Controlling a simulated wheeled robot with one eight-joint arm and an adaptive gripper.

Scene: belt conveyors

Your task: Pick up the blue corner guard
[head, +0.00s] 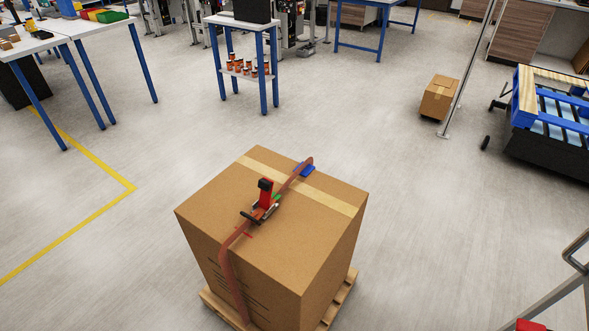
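The blue corner guard (306,170) sits on the far top edge of a large cardboard box (300,235). A reddish-brown strap (226,262) runs over the box top and down its near left side. At its far end the strap passes at the guard and partly covers it. My gripper is not in view.
The box stands on a wooden pallet (345,296). A white table with blue legs (241,21) stands behind. A small carton (439,97) lies on the floor beside a metal post. A blue-framed pallet (525,97) is at right. A metal frame (560,292) is at lower right. Floor around the box is clear.

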